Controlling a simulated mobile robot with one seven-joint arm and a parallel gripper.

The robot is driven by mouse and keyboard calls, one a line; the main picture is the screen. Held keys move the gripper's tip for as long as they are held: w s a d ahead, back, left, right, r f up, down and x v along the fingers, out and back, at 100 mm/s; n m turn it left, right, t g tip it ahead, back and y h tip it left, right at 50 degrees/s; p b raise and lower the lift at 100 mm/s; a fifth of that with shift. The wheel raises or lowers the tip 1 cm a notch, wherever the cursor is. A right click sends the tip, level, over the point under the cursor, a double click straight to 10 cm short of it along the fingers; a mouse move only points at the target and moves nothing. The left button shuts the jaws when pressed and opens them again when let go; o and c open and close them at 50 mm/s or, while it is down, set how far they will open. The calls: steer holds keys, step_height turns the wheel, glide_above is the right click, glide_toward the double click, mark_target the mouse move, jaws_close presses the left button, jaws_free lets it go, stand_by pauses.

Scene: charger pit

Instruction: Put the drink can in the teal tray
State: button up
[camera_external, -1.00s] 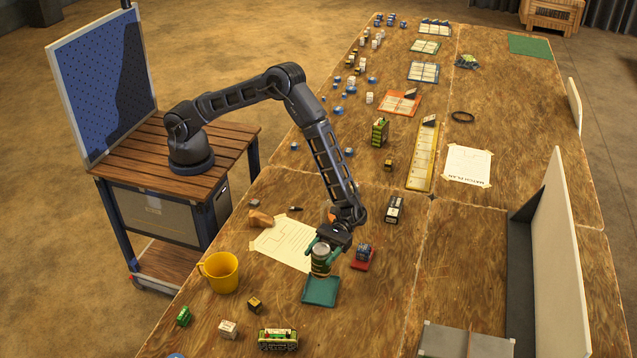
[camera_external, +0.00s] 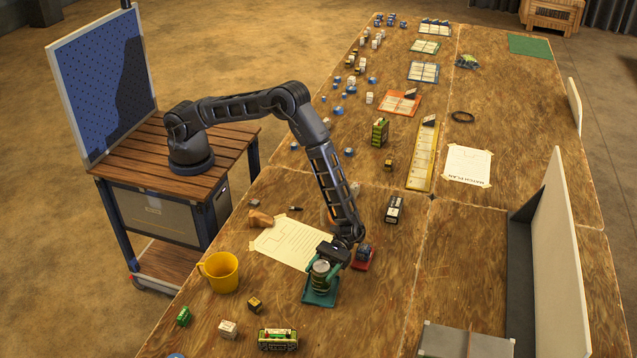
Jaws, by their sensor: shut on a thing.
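The drink can (camera_external: 320,278), green with a silver top, is upright between the fingers of my gripper (camera_external: 327,274). My gripper is shut on it. The can is over the teal tray (camera_external: 319,299) and hides much of it. The can's bottom looks low, at or just above the tray's surface. I cannot tell whether it touches.
A red tray (camera_external: 363,260) with a small dark item is right beside my gripper. A yellow mug (camera_external: 220,271) stands to the left, and paper sheets (camera_external: 287,246) lie behind. Small boxes and a green toy vehicle (camera_external: 277,340) are in front. Bare table lies to the right.

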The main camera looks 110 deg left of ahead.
steer(key=o, duration=1.2)
steer(key=shift+f, duration=0.1)
